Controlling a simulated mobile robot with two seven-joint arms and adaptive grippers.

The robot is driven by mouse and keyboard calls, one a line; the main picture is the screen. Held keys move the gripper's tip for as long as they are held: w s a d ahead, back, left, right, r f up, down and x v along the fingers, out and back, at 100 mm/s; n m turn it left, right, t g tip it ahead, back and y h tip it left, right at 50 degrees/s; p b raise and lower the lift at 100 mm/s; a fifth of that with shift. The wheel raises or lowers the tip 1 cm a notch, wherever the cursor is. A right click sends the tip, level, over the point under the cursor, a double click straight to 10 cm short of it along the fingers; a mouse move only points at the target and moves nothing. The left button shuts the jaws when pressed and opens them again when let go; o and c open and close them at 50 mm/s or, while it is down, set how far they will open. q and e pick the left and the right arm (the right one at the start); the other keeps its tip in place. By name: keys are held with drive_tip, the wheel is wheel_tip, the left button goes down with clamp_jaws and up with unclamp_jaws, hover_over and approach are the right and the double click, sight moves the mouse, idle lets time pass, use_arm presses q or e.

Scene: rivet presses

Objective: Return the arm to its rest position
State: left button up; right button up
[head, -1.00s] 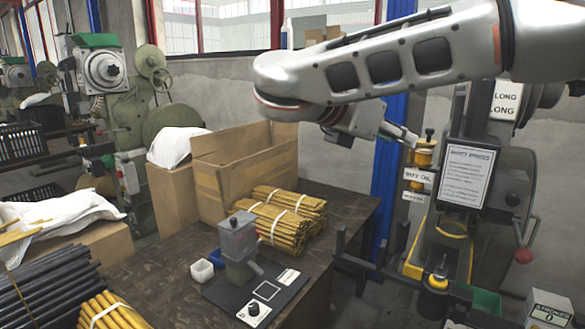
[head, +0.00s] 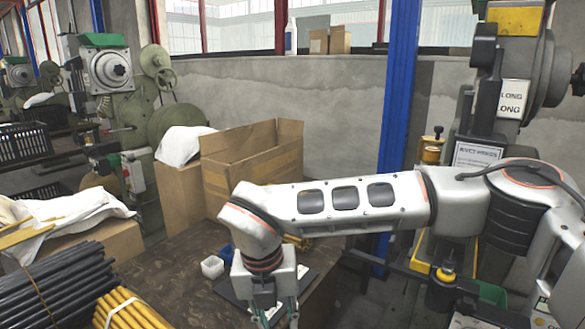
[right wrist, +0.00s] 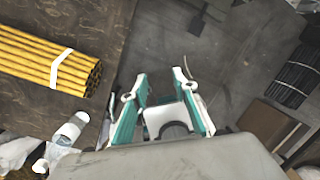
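My right arm comes in from the right in the head view and is bent over the work table (head: 185,265). Its gripper (head: 275,315) points down at the bottom edge of the view, in front of the table's right part. In the right wrist view the two green-and-white fingers of the right gripper (right wrist: 160,80) stand apart with nothing seen between them. My left gripper is not in view.
An open cardboard box (head: 250,170) stands behind the table. Black rods (head: 55,285) and yellow rods (head: 130,313) lie at lower left. A small white cup (head: 212,267) is beside my arm. Presses stand at left (head: 105,75) and right (head: 500,75). A blue post (head: 398,100) rises behind.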

drive_tip(key=s+a+f+n+g+y, duration=0.3)
drive_tip(key=s+a+g+y, duration=0.4)
drive_tip(key=s+a, duration=0.85)
drive_tip(key=s+a+r+g+y, duration=0.45)
drive_tip(key=s+r+y, duration=0.3)
drive_tip(key=r, duration=0.35)
drive_tip(key=w+d+r+m+t+y, duration=0.2)
drive_tip(key=w+d+m+t+y, duration=0.1)
drive_tip(key=w+m+t+y, duration=0.3)
drive_tip(key=w+d+r+m+t+y, duration=0.2)
drive_tip(key=w+r+m+t+y, duration=0.1)
drive_tip(key=w+m+t+y, duration=0.3)
drive_tip(key=w+d+f+m+t+h, duration=1.05)
drive_tip(key=d+f+m+t, duration=0.25)
drive_tip(key=f+m+t, duration=0.15)
drive_tip(key=s+d+f+m+g+h, duration=0.1)
drive_tip(key=d+f+m+h, duration=0.25)
drive_tip(key=d+f, duration=0.45)
drive_tip(key=s+d+f+m+h, duration=0.25)
drive_tip(key=d+f+h, duration=0.3)
drive_tip(key=f, duration=0.45)
drive_tip(key=s+d+f+m+g+h, duration=0.2)
drive_tip(key=s+d+f+g+h, duration=0.1)
drive_tip(key=s+d+f, duration=0.8)
wheel_tip(320, 180, down, 3)
drive_tip(key=shift+s+d+r+g+p, duration=0.2)
drive_tip(key=shift+s+g+p, duration=0.3)
drive_tip(key=shift+g, duration=0.4)
